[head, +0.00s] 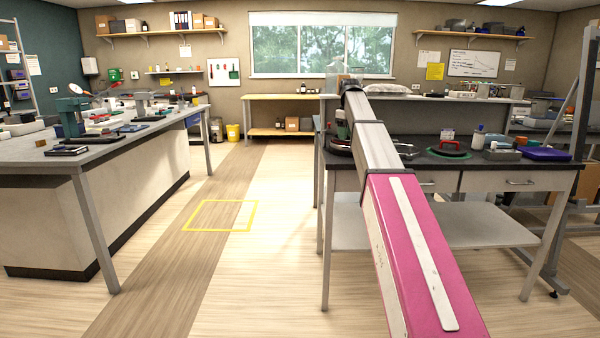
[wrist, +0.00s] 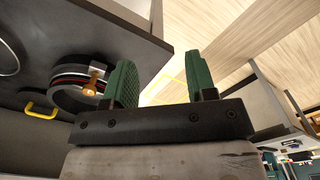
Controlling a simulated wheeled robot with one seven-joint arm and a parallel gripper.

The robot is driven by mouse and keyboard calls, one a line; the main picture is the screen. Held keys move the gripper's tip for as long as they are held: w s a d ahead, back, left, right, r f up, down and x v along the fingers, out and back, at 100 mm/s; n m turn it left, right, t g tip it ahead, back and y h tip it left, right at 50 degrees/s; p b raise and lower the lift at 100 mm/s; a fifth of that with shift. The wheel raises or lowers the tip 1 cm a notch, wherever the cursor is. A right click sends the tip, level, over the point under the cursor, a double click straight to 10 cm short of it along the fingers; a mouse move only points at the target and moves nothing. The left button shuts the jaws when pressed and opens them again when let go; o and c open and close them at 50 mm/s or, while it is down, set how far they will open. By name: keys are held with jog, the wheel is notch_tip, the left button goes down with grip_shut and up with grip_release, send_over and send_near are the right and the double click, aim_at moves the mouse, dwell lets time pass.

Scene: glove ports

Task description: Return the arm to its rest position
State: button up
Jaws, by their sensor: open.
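My arm, pink near me and grey farther out, stretches forward over the left end of the right-hand bench (head: 480,180). My gripper (wrist: 163,80) shows in the wrist view with its two green fingers wide apart. Nothing is between them; pale floor shows through the gap. In the head view the end of the arm is mostly hidden behind its own links. In the wrist view a round dark port ring (wrist: 75,88) with an orange-brown latch (wrist: 91,84) sits left of the left finger. I cannot tell how close they are.
A yellow handle (wrist: 42,110) lies left of the ring. A green disc with a red handle (head: 448,149) and a blue case (head: 545,154) are on the right bench. A cluttered bench (head: 110,150) stands left. The floor between, with a yellow-outlined square (head: 220,216), is clear.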

jog(key=s+f+m, duration=0.1)
jog(key=s+f, duration=0.4)
jog(key=f, duration=0.5)
jog(key=s+f+m, duration=0.2)
jog(key=s+f, duration=0.3)
jog(key=f, duration=0.5)
jog(key=s+f+m, duration=0.1)
jog(key=s+f, duration=0.3)
jog(key=f, duration=0.5)
jog(key=s+f+m, duration=0.4)
jog(key=s+f, duration=1.5)
jog(key=s, duration=0.3)
jog(key=shift+s, duration=0.2)
